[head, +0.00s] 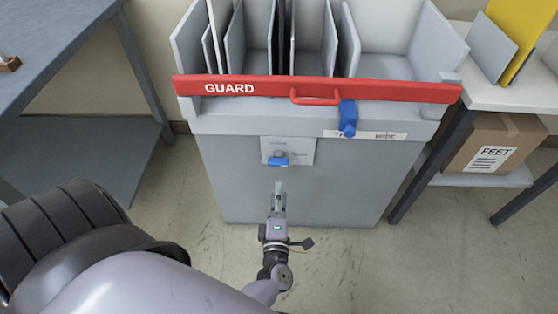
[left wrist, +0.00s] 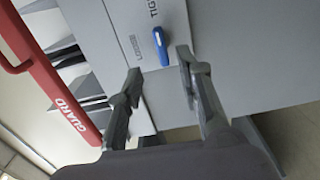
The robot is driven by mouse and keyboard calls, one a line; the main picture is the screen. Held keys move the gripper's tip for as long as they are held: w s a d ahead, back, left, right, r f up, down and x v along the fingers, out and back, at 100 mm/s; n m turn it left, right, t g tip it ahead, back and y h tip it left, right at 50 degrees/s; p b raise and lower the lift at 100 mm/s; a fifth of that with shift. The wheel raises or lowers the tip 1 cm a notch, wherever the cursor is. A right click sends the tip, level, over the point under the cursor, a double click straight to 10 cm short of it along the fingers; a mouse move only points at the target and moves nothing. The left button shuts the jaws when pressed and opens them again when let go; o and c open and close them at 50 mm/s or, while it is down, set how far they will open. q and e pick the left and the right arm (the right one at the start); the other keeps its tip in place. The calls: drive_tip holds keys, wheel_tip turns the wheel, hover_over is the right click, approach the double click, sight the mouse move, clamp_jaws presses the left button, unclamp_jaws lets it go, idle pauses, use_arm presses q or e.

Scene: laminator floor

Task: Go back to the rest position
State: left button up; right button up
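My left gripper (head: 279,198) reaches forward, low in front of the grey laminator cabinet (head: 240,190). In the left wrist view the left gripper (left wrist: 160,68) has its two fingers apart with nothing between them. Beyond the fingertips is a blue knob (left wrist: 161,45) on a pale plate. The knob also shows in the head view (head: 278,161), above and ahead of the gripper, and looks apart from it. My right gripper is in neither view.
A red GUARD bar (head: 250,89) spans the cabinet's slotted top, with a blue latch (head: 348,118) below its handle. A grey table (head: 60,45) stands left. A shelf with a cardboard FEET box (head: 490,143) stands right. Floor shows around the cabinet.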

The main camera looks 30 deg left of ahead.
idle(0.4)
